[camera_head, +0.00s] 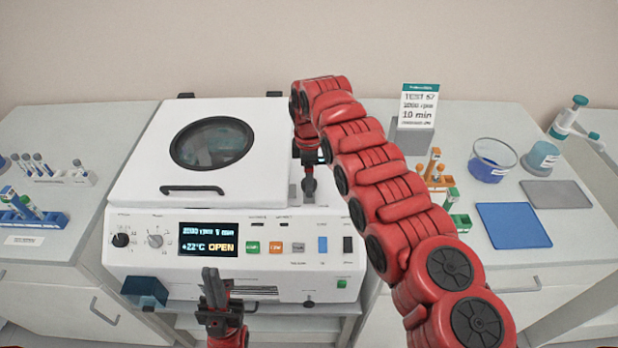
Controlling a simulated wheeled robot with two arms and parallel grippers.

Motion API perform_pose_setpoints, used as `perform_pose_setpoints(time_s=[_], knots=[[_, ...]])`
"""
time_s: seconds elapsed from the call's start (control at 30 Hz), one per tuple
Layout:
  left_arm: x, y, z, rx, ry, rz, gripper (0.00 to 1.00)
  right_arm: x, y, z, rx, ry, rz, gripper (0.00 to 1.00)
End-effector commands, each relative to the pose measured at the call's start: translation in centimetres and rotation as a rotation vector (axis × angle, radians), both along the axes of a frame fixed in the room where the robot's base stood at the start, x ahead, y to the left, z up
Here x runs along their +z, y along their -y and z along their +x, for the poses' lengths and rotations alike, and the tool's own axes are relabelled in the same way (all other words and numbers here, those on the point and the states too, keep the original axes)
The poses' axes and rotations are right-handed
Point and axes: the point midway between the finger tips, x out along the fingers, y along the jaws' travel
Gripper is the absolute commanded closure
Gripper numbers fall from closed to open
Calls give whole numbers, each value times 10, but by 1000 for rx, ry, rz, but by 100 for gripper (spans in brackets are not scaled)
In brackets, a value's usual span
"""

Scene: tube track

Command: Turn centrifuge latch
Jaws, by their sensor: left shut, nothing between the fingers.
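The white centrifuge (130,225) stands at the middle left, with its lid (150,160) lying flat over the body. The lid has a round dark window (212,143) and a black front handle (192,190). The display (208,239) reads "OPEN". My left gripper (210,272) is shut and empty, pointing up in front of the lower front panel. My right arm reaches across to the lid's right side, where my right gripper (308,188) points down. Its jaw state is unclear. I cannot make out a latch; the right gripper and arm cover part of that side.
At right are a sign (416,108), orange-topped tubes (433,163), a glass bowl (492,160), a blue mat (513,226) and a grey mat (551,193). Tube racks (35,219) stand at left. My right arm crosses over the right of the centrifuge.

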Motion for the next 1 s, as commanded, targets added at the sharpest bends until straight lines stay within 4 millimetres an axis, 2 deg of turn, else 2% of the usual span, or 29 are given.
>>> perform_pose_setpoints(time_s=[0.37, 0.8, 0.83, 1.0], knots=[[1, 0, 0, 0, 0, 0, 100, -6, 0, 0, 1, 1, 0, 18], [1, 0, 0, 0, 0, 0, 100, -6, 0, 0, 1, 1, 0, 98], [1, 0, 0, 0, 0, 0, 100, -6, 0, 0, 1, 1, 0, 100], [0, 0, 0, 0, 0, 0, 100, -7, 0, 0, -7, 1, 0, 100]])
